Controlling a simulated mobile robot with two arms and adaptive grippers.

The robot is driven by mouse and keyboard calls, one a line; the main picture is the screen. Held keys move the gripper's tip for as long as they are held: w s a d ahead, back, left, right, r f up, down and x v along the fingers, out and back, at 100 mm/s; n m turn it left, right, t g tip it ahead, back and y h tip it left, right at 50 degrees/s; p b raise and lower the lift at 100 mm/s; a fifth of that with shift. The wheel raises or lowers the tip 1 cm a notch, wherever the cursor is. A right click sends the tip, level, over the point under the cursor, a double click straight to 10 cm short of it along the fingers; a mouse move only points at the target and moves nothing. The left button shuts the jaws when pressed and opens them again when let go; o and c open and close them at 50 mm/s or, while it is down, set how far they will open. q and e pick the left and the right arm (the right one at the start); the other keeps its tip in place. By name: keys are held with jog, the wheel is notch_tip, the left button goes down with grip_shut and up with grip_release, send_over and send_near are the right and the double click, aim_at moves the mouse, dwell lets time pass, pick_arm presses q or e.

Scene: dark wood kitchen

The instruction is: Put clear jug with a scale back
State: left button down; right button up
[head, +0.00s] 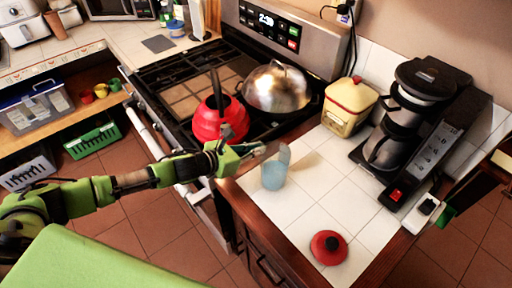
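A small see-through bluish vessel, which looks like the clear jug (273,175), is at the left edge of the white tiled counter right of the stove. A pale translucent part rises at its upper right. No scale marks can be made out at this size. My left gripper (262,150) reaches in from the left, with its fingertips just above and beside the jug's rim. Whether the fingers touch or grip the jug cannot be told. My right gripper is not in view.
A red pot (220,122) and a domed metal lid (276,88) are on the stove. A red lid (328,247), a cream canister (349,106) and a coffee maker (421,125) stand on the tiled counter (313,186). Its middle is clear. A low shelf (60,122) is at left.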

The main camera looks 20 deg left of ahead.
pick_arm(q)
jog(key=shift+w+d+f, duration=0.1)
jog(key=shift+w+d, duration=0.05)
jog(key=c, duration=2.2)
grip_release()
jog(key=shift+w+d+f, duration=0.1)
jog(key=shift+r, duration=0.3)
jog(key=shift+s+a+f, duration=0.1)
jog(key=shift+s+a, duration=0.2)
jog(key=shift+b+v, duration=1.9)
jog(key=shift+v, duration=3.7)
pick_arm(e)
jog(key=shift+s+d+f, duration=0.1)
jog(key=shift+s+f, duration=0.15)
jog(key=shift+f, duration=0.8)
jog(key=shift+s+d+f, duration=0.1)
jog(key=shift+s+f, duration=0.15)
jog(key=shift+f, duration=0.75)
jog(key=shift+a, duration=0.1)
